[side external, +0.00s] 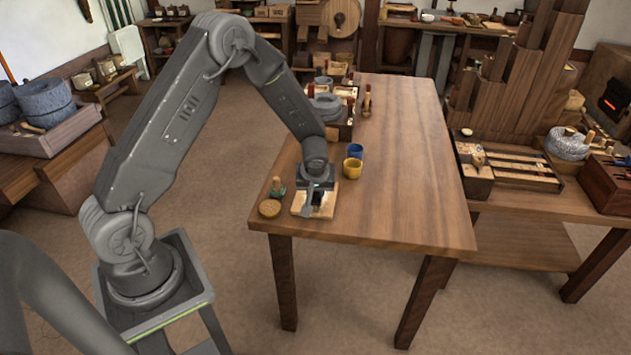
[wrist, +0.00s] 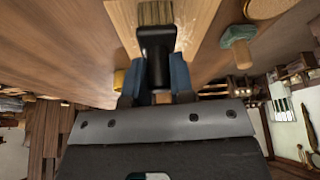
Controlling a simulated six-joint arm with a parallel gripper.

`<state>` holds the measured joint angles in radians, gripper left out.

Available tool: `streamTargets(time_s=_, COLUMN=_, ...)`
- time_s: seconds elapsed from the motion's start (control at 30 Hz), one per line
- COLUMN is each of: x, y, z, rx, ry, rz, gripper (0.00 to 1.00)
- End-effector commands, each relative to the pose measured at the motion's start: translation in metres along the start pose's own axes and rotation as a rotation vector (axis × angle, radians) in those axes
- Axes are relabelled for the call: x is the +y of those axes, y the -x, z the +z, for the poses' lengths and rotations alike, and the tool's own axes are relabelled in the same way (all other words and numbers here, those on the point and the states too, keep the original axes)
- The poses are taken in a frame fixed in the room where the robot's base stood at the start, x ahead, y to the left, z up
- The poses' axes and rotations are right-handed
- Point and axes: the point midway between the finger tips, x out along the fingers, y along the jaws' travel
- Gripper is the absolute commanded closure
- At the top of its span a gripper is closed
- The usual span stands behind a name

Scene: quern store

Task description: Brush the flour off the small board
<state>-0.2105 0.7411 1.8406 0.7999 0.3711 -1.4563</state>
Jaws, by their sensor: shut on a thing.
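The small board (side external: 327,207) is pale wood and lies near the close left corner of the table. It also shows under the brush in the wrist view (wrist: 192,25). My gripper (side external: 315,193) is low over the board and shut on a brush. The brush (wrist: 157,45) has a black handle between my fingers and pale brown bristles pointing to the board. I cannot tell whether the bristle tips touch the board.
A round cork-coloured disc (side external: 270,208) and a green object with a wooden knob (side external: 277,188) stand left of the board. A yellow cup (side external: 352,168) and a blue cup (side external: 355,151) stand behind it. The table's (side external: 410,190) right side is clear.

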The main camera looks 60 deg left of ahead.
Motion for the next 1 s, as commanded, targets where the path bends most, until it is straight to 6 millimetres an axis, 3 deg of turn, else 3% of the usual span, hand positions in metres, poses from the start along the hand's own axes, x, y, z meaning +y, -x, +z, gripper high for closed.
streamTargets(time_s=0.07, x=0.0, y=-0.013, z=0.005, rx=-0.002, ry=-0.003, rz=-0.002, gripper=0.97)
streamTargets(time_s=1.0, x=0.013, y=-0.046, z=-0.074, rx=0.0, ry=0.002, rz=-0.002, gripper=1.0)
